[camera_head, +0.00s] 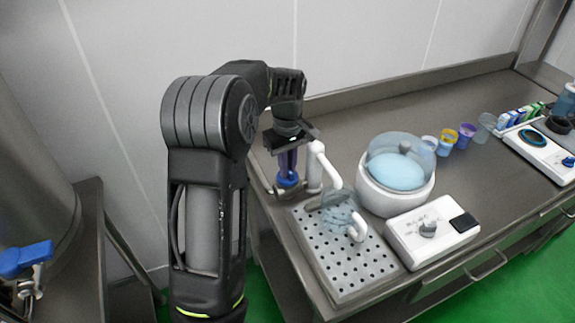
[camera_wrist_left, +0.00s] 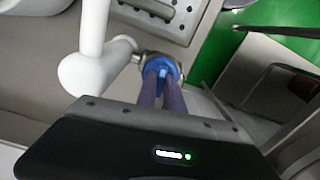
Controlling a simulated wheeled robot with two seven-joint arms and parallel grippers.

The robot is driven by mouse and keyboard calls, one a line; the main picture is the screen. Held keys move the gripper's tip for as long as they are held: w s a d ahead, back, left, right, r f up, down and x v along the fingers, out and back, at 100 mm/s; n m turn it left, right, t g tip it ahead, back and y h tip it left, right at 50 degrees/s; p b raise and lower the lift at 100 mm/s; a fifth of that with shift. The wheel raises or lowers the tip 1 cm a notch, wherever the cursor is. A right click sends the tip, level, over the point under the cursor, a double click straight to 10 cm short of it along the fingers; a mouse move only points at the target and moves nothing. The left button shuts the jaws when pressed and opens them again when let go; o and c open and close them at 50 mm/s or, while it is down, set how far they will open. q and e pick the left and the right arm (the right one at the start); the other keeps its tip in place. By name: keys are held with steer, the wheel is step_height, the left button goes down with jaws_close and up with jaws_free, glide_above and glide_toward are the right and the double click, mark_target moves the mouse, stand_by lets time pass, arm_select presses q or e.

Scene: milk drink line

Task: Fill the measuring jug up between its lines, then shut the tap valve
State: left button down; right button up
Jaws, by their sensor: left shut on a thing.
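My left gripper (camera_head: 287,174) reaches down behind the white tap pipe (camera_head: 326,170), with its purple fingers shut on the blue tap valve (camera_head: 287,182). The left wrist view shows the fingers (camera_wrist_left: 161,84) closed on the blue valve (camera_wrist_left: 158,66) beside the white pipe (camera_wrist_left: 92,68). The clear measuring jug (camera_head: 338,212) stands on the perforated drip tray (camera_head: 345,275), partly hidden by the tap's spout. Its lines and liquid level are too small to read, and I cannot tell whether milk flows. My right gripper is out of view.
A white round bowl machine (camera_head: 395,195) with a clear cover and pale blue contents stands right of the jug. A white control box (camera_head: 432,230) with a knob sits in front of it. Several small cups and cartons line the back right. Another blue-handled valve (camera_head: 25,258) is far left.

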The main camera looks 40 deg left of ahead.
arm_select(q)
steer(key=n+p, duration=0.1)
steer(key=n, duration=0.4)
steer(key=shift+r+p, duration=0.1)
steer(key=shift+p, duration=0.25)
steer(key=shift+n+p, duration=0.55)
steer(key=shift+n, duration=1.05)
steer(key=c, duration=1.5)
jaws_free()
steer(key=shift+o, duration=0.2)
step_height(320, 180, up, 8)
steer(key=shift+f+b, duration=0.2)
steer(key=shift+b, duration=0.4)
